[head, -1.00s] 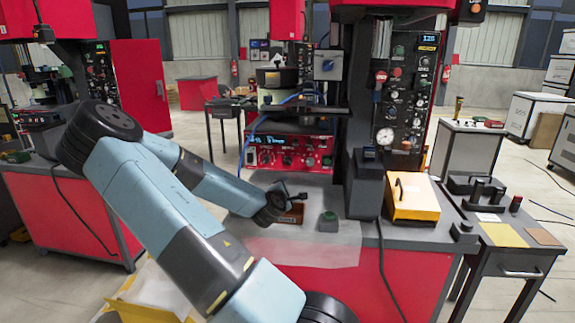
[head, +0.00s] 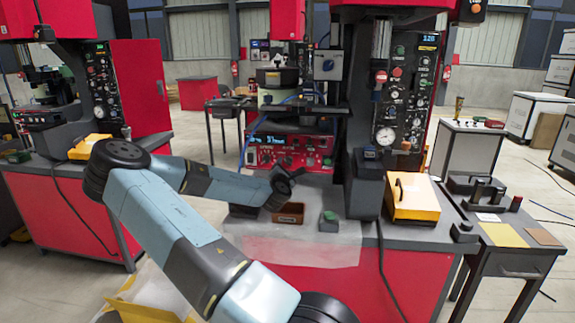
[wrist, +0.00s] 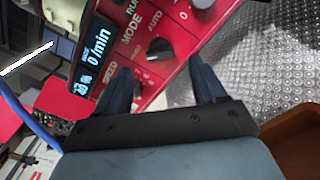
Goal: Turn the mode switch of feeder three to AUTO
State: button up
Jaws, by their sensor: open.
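The feeder's red control panel (head: 300,152) stands on the bench behind my gripper in the head view. In the wrist view the panel (wrist: 185,30) lies tilted, with a lit display (wrist: 92,58) reading 0/min. A black round mode knob (wrist: 159,46) sits beside the printed words MODE and AUTO. Which way its pointer faces is too small to tell. My gripper (wrist: 161,68) is open and empty, its two dark fingers apart. The knob shows between and just beyond the fingertips, with no contact visible. In the head view my gripper (head: 287,174) is small and partly covers the panel's lower edge.
A brown bin (head: 289,213) and a green button box (head: 328,221) stand on the bench below my gripper. A yellow case (head: 412,200) is at the right.

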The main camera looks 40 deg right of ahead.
aim_at(288, 162)
jog(key=shift+x, duration=3)
jog(key=shift+c, duration=0.3)
jog(key=c, duration=0.9)
jog(key=shift+a, duration=0.1)
jog(key=shift+c, duration=0.6)
